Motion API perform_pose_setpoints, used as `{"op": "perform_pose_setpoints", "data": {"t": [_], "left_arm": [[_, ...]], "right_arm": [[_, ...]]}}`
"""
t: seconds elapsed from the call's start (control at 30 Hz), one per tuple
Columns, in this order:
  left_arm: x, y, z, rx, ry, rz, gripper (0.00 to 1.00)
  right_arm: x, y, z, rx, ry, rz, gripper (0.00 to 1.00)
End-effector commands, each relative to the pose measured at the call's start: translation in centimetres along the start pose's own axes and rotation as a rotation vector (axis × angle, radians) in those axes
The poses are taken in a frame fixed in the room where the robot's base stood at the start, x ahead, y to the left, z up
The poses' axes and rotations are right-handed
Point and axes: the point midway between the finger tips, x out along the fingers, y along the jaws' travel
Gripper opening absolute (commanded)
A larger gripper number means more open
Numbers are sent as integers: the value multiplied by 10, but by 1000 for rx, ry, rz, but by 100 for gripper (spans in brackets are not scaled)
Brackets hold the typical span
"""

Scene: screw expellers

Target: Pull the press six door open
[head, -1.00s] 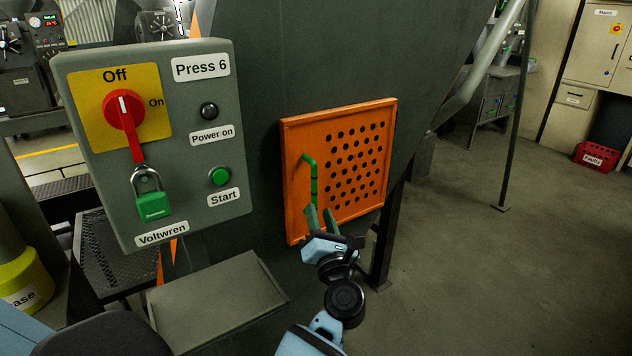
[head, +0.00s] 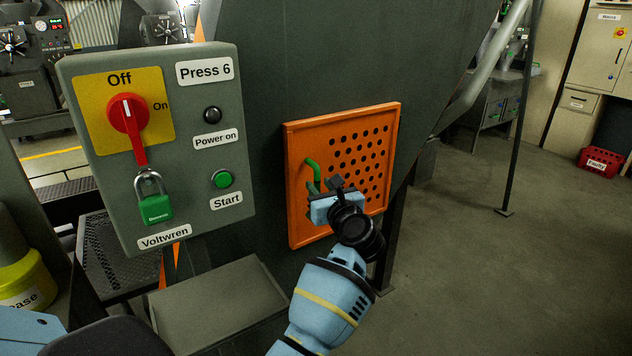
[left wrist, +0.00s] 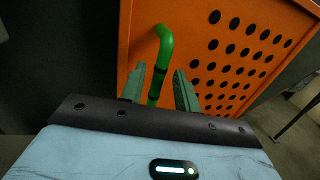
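The Press 6 door (head: 300,225) is an orange panel with many round holes, set in the dark press body. It looks shut. Its green bar handle (head: 311,166) is on the left side, its lower part hidden behind my left gripper (head: 326,187). In the left wrist view the handle (left wrist: 164,50) runs down between the two green fingers of my left gripper (left wrist: 160,85). The fingers are apart, with a gap on each side of the handle. How deep the handle sits between them is hard to tell. My right gripper is not in view.
A grey control box (head: 180,130) labelled Press 6 stands left of the door, with a red switch (head: 128,113) at Off and a green padlock (head: 155,208). A sloping grey surface (head: 215,300) lies below it. The floor to the right (head: 470,270) is clear.

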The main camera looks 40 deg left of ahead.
Motion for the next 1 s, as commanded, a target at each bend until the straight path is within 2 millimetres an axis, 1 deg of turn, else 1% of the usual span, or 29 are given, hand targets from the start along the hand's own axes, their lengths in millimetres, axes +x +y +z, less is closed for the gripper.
{"op": "perform_pose_setpoints", "data": {"t": [0.03,0.2,0.33,0.57,0.67,0.8,0.83,1.0], "left_arm": [[8,1,2,2,-3,2,32],[24,0,0,2,-1,0,32],[28,0,0,1,0,0,32],[29,0,-1,1,0,0,32],[29,0,-1,1,0,0,20],[29,0,-1,1,0,0,2],[29,0,-1,1,0,0,0],[28,0,-1,1,0,0,0]], "right_arm": [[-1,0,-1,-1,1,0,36],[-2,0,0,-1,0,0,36],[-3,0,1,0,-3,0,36],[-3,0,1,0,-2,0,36],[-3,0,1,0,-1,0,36],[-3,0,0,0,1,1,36],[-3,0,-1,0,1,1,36],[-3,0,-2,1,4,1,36]]}}
